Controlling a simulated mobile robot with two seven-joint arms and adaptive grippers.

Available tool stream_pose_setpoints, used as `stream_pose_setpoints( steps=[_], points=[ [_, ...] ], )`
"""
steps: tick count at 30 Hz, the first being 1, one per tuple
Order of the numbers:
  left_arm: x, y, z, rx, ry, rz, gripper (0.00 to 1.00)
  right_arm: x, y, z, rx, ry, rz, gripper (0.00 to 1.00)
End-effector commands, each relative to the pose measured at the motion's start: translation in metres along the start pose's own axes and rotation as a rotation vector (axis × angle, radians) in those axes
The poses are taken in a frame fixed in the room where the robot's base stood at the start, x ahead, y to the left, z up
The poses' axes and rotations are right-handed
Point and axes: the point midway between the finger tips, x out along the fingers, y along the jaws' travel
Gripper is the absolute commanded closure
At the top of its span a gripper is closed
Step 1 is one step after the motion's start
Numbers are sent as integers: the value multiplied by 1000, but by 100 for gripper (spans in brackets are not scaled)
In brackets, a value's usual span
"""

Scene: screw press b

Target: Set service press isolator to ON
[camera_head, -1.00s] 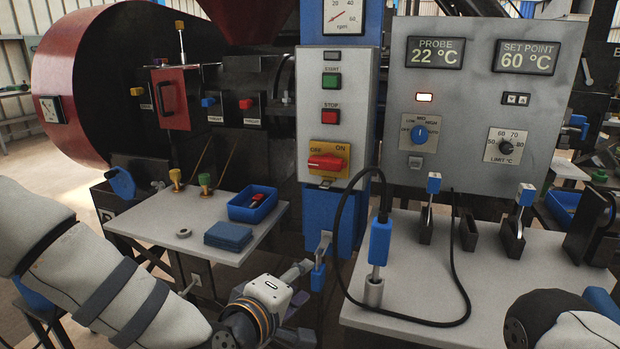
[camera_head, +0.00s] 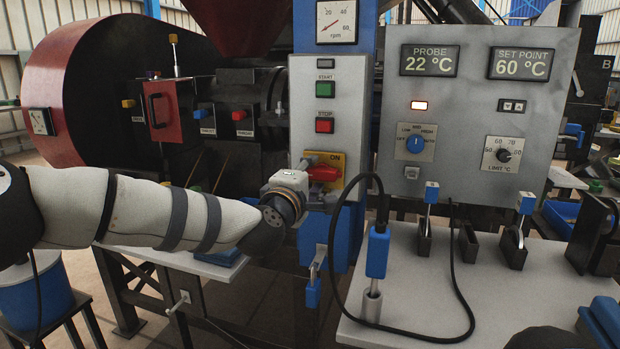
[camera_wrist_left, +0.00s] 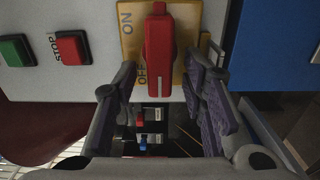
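The isolator is a red handle (camera_head: 323,173) on a yellow plate (camera_head: 337,160) marked OFF and ON, below the STOP button on the grey press panel. The handle lies level across the panel. In the left wrist view the red handle (camera_wrist_left: 159,50) is seen lengthwise, with OFF and ON beside it on the plate (camera_wrist_left: 128,40). My left gripper (camera_wrist_left: 159,75) is open, with one finger on each side of the handle's near end in that picture; contact cannot be told. In the head view my left gripper (camera_head: 312,168) partly hides the plate. My right gripper is not in view.
Green START (camera_head: 325,90) and red STOP (camera_head: 324,126) buttons sit above the isolator. A grey control box (camera_head: 470,110) stands to the right. A probe with a blue grip (camera_head: 377,254) and a black cable stands on the grey table (camera_head: 440,300) below it.

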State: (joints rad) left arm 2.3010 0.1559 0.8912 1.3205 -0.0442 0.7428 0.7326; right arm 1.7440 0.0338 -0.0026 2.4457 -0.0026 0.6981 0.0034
Motion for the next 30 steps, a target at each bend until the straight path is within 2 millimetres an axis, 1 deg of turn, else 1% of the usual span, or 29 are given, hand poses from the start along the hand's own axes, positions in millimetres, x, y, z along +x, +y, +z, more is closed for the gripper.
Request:
stream_pose_setpoints(
  steps=[5, 8, 9, 10, 11, 17, 22, 26, 30],
  points=[
    [0, 0, 0, 1, -1, 0, 62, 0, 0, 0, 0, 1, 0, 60],
    [0, 0, 0, 1, -1, 0, 82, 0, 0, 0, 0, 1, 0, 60],
    [0, 0, 0, 1, -1, 0, 91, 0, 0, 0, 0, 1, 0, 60],
    [0, 0, 0, 1, 0, 0, 98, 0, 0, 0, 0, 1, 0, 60],
    [0, 0, 0, 1, 0, 0, 100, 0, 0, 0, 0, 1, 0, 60],
    [0, 1, 0, 4, -1, 0, 100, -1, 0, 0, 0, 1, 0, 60],
    [0, 2, 1, 41, -1, 2, 100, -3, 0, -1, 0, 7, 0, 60],
    [-1, 5, 1, 109, -1, 3, 100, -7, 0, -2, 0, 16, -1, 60],
    [-1, 8, 2, 218, -1, 4, 100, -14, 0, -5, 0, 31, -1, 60]
  ],
)
